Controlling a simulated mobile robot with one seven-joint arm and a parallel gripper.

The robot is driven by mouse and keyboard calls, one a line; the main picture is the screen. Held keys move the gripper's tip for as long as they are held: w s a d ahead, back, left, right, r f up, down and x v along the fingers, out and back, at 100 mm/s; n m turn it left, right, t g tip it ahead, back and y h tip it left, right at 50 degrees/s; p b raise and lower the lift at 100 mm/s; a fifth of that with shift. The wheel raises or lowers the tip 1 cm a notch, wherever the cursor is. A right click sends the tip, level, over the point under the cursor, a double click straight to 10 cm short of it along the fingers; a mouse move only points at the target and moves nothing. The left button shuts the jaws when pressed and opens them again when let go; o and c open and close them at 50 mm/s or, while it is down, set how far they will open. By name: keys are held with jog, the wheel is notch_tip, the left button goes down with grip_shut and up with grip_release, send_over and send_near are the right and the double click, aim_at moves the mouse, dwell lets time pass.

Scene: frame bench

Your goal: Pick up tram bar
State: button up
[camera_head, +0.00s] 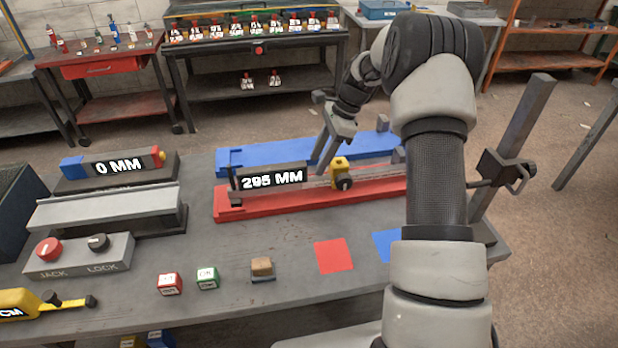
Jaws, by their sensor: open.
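What looks like the tram bar (318,182) is a thin grey bar lying along the red rail on the bench. It carries a black "295 MM" display (272,179) at its left part and a yellow slider (341,167) with a black knob. My gripper (325,168) points down just left of the yellow slider, at the right end of the display. Its fingers are open. They look very close to the bar, but I cannot tell whether they touch it or straddle it. My arm hides the right end of the bar and rails.
A blue rail (240,160) lies behind the red rail (232,207). A "0 MM" unit (117,167) and a jack/lock box (82,257) stand at left. Small blocks and a red square (333,255) lie in front. A grey post (520,125) rises at right.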

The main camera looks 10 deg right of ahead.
aim_at(311, 178)
jog(key=x, duration=0.7)
jog(key=shift+d+f, duration=0.2)
jog(key=shift+c, duration=0.5)
grip_shut()
dwell(0.6)
jog(key=shift+w+r, duration=0.1)
jog(key=shift+r, duration=0.05)
